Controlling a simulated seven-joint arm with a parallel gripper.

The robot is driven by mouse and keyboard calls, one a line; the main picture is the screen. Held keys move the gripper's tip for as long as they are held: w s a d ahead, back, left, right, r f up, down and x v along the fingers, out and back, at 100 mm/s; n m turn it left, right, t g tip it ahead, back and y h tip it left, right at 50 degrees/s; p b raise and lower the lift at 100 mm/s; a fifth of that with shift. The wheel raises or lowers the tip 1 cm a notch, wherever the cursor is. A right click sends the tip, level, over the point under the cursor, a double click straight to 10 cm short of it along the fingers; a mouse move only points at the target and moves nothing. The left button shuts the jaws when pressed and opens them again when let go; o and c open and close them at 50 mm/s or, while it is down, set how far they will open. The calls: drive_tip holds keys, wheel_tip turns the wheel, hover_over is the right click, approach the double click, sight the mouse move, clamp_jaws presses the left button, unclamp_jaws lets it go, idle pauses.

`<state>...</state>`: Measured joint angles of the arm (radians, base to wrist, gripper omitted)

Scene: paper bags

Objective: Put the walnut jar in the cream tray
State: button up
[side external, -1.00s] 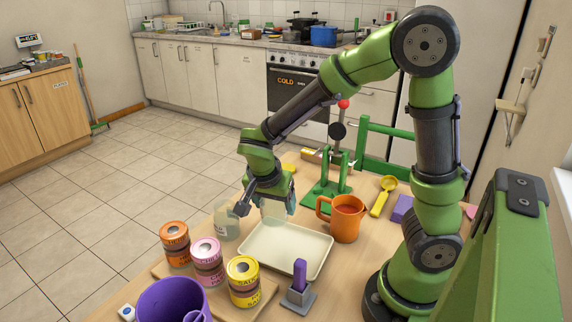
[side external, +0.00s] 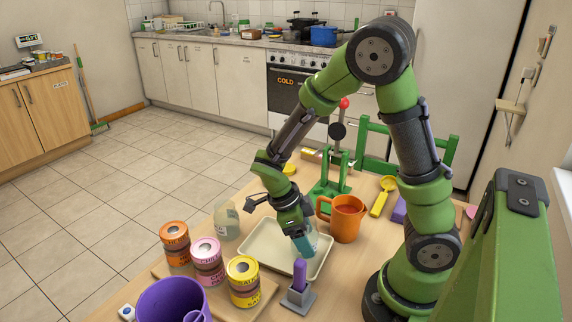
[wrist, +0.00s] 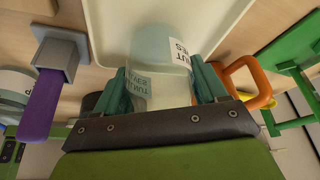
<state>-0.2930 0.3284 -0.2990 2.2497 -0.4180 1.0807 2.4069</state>
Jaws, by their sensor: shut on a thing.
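The walnut jar is a clear, pale jar with a white label; it sits between my fingers in the wrist view (wrist: 160,62), where part of the label lettering reads "NUT". My gripper (side external: 303,245) is shut on it, with a teal finger on each side (wrist: 162,88). In the side view the fingers mostly hide the jar. The cream tray (side external: 262,240) lies flat on the table, and the jar is over its right part. I cannot tell whether the jar touches the tray floor.
Another clear jar (side external: 227,220) stands left of the tray. An orange mug (side external: 347,218) is close on the right, and a grey holder with a purple block (side external: 299,276) is in front. Several cans (side external: 243,282) and a purple bucket (side external: 172,303) stand front left.

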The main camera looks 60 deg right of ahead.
drive_tip(key=shift+f, duration=0.7)
drive_tip(key=o, duration=1.1)
drive_tip(key=shift+f, duration=0.1)
drive_tip(key=shift+o, duration=0.2)
drive_tip(key=v, duration=1.2)
drive_tip(key=s+a+r+n+t+y, duration=0.2)
drive_tip(key=r+n+t, duration=0.3)
drive_tip(key=n, duration=0.8)
drive_tip(key=s+a+r+n+t+y, duration=0.2)
drive_tip(key=r+n+t, duration=0.3)
drive_tip(key=n, duration=0.8)
drive_tip(key=shift+s+r+t, duration=0.35)
drive_tip(key=shift+s+t, duration=0.25)
drive_tip(key=shift+s, duration=0.05)
